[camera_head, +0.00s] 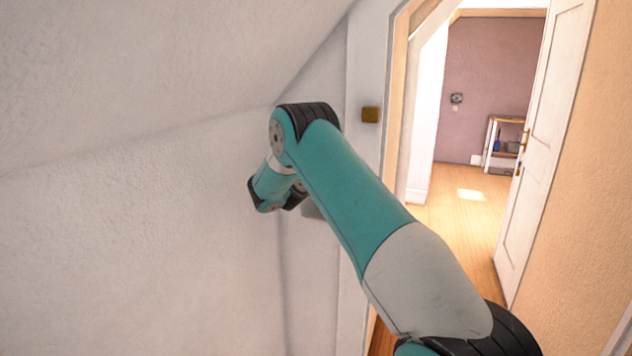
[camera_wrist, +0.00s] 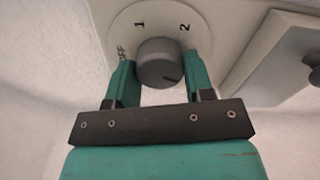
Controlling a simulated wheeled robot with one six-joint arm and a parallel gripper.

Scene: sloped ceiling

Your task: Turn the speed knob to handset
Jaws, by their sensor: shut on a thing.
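The grey round speed knob (camera_wrist: 158,62) sits on a pale round dial (camera_wrist: 118,33) in the wrist view. The marks 1 and 2 show above it, and a partly hidden mark like OFF is at its left. A dark pointer line on the knob's face points to the lower right. My gripper (camera_wrist: 160,70) is shut on the knob, one green finger at its left and one at its right. The dial's lower part is hidden by the gripper, and no handset mark is readable. In the head view my arm hides the knob.
A pale panel (camera_wrist: 262,100) with a dark round part at its edge is right of the dial. In the head view, a sloped white ceiling (camera_head: 150,60) hangs over the arm.

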